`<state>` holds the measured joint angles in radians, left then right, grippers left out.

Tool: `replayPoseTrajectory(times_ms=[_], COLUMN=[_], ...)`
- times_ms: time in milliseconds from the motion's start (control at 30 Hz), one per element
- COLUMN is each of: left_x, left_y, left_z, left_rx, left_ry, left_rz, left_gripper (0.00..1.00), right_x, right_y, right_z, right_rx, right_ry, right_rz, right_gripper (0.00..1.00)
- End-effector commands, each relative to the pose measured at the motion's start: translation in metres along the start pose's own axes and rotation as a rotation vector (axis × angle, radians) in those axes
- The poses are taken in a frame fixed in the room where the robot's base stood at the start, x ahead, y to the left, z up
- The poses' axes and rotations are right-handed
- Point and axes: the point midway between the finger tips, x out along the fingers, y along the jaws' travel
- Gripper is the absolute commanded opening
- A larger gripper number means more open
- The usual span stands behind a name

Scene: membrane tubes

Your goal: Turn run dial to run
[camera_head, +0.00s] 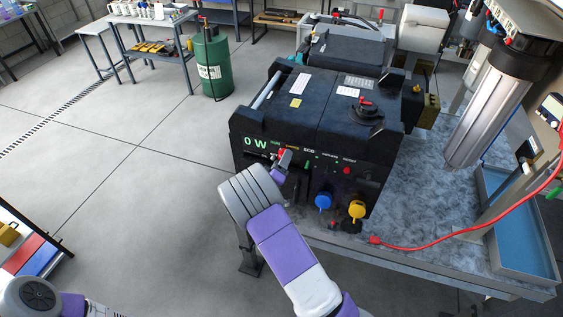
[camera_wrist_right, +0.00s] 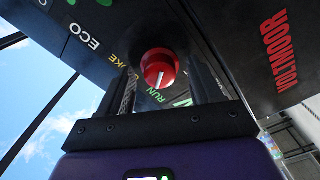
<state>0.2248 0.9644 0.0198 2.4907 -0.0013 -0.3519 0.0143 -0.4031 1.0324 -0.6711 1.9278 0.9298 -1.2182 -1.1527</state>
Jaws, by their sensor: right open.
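The run dial is a round red knob (camera_wrist_right: 158,68) with a white mark, on the black front panel of the generator (camera_head: 318,125). In the right wrist view the mark points down toward the green RUN lettering (camera_wrist_right: 153,91); CHOKE is partly hidden to its left. My right gripper (camera_wrist_right: 163,82) is open, one finger on each side of the dial; I cannot tell whether they touch it. In the head view the red dial (camera_head: 284,155) shows just beyond my right gripper (camera_head: 279,166), which hides part of the panel. My left gripper is out of view.
The panel also has a lit green display (camera_head: 255,142), a blue cap (camera_head: 323,201) and a yellow cap (camera_head: 357,209). A red cable (camera_head: 430,249) lies on the bench to the right, near a grey filter cylinder (camera_head: 488,115).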

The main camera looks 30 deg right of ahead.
Motion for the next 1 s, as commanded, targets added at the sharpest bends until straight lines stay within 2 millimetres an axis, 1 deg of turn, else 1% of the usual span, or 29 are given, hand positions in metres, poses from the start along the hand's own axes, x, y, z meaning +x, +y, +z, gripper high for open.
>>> replayPoseTrajectory(times_ms=[133,233,500,633,767,1000], left_x=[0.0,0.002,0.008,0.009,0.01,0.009], left_y=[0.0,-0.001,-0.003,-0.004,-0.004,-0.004], left_z=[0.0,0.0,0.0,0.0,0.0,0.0], left_rx=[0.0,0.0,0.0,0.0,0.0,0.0], left_ry=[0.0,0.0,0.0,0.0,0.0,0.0], left_rz=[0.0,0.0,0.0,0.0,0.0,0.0], left_gripper=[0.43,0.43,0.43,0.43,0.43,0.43], right_x=[-0.001,-0.01,-0.055,-0.07,-0.076,-0.076], right_y=[0.0,-0.001,-0.001,-0.001,0.0,0.0], right_z=[0.0,-0.001,0.0,-0.001,0.0,0.0], right_rx=[0.001,0.001,-0.001,0.001,0.001,0.001], right_ry=[0.001,0.003,0.003,0.002,0.0,0.0], right_rz=[0.0,-0.001,-0.002,-0.002,0.0,0.0], right_gripper=[0.64,0.64,0.64,0.64,0.64,0.64])
